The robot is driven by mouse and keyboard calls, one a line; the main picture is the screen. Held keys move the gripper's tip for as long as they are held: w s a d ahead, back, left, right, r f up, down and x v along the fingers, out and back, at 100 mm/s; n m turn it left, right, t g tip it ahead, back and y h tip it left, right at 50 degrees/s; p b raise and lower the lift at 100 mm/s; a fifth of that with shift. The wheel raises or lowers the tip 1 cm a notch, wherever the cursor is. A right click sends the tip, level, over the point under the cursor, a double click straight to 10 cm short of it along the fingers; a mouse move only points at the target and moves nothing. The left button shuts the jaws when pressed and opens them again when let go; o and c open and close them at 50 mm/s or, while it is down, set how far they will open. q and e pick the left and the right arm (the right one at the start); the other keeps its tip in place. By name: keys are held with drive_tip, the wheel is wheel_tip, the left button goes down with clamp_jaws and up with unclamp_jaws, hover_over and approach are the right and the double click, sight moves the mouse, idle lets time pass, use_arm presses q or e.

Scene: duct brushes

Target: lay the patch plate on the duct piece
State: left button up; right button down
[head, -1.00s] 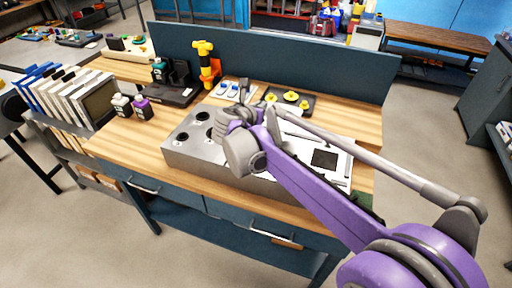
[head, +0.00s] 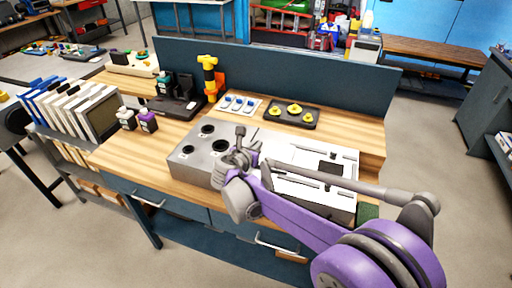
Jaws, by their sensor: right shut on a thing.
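The duct piece seems to be the long grey metal box (head: 187,167) on the workbench. Its top has round dark holes at the left and a white panel with a dark square (head: 329,168) at the right. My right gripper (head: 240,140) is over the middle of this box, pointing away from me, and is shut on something. My own wrist and the small scale hide what it holds, and I cannot make out the patch plate for certain. I cannot tell whether the held thing touches the box. My left gripper is not in view.
A black tray with yellow knobs (head: 292,116) and a white card with blue-topped pieces (head: 240,104) lie behind the box. A yellow-and-black tool (head: 209,77), a dark stand (head: 177,108) and small bottles (head: 148,121) stand at the left. A blue back panel (head: 300,80) closes the bench's rear.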

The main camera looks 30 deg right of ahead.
drive_tip(key=shift+f, duration=0.3)
drive_tip(key=shift+f, duration=0.2)
drive_tip(key=c, duration=1)
unclamp_jaws()
drive_tip(key=shift+r, duration=0.2)
